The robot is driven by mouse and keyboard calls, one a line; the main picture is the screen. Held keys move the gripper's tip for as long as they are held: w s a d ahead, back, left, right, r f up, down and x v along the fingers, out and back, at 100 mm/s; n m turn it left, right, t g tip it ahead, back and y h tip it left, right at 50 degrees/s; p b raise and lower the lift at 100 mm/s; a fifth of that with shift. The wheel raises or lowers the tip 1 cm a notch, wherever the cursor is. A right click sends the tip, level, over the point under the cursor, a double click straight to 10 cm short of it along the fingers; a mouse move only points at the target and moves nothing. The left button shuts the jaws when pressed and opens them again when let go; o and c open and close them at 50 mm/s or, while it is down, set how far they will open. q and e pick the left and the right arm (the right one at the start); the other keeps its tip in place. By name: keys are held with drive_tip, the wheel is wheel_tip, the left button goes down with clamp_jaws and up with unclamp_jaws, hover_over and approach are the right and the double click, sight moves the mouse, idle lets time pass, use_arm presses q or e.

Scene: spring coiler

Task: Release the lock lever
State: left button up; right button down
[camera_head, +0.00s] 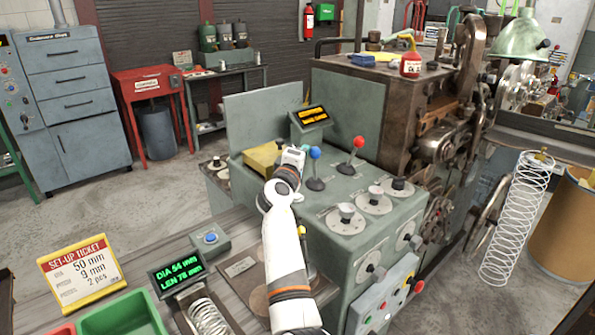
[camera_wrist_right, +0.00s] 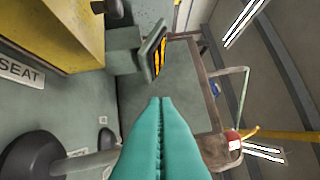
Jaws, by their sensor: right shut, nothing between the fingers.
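Two levers stand on the green machine top in the head view: one with a blue knob (camera_head: 315,152) and one with a red knob (camera_head: 358,142). I cannot tell which is the lock lever. My right gripper (camera_head: 291,159) is just left of the blue-knobbed lever; its fingers are not clear there. In the right wrist view its teal fingers (camera_wrist_right: 160,101) are shut together and empty. A lever's dark base and grey rod (camera_wrist_right: 88,163) lie to their left, the rod's end hidden behind the fingers. A "SEAT" label (camera_wrist_right: 21,71) is nearby. My left gripper is not in view.
A yellow block (camera_head: 262,157) and a small tilted display (camera_head: 311,115) stand close to my right gripper. Several dials (camera_head: 346,215) cover the machine's front right. A set-up ticket (camera_head: 80,268) and a green tray (camera_head: 120,316) are on the bench at lower left.

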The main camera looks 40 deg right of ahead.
sight(318, 152)
drive_tip(key=b, duration=0.1)
drive_tip(key=s+m+b, duration=0.1)
drive_tip(key=b, duration=0.1)
drive_tip(key=shift+s+d+f+m+h, duration=0.2)
drive_tip(key=shift+s+f+m+h, duration=0.1)
drive_tip(key=shift+f+h, duration=0.1)
drive_tip(key=shift+s+r, duration=0.2)
drive_tip(key=shift+s, duration=0.05)
drive_tip(key=shift+s+r, duration=0.15)
drive_tip(key=shift+s, duration=0.25)
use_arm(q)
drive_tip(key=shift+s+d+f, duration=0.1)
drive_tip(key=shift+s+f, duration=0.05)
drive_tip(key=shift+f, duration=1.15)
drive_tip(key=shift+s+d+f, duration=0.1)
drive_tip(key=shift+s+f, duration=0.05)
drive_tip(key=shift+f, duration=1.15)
use_arm(e)
drive_tip(key=shift+s, duration=0.5)
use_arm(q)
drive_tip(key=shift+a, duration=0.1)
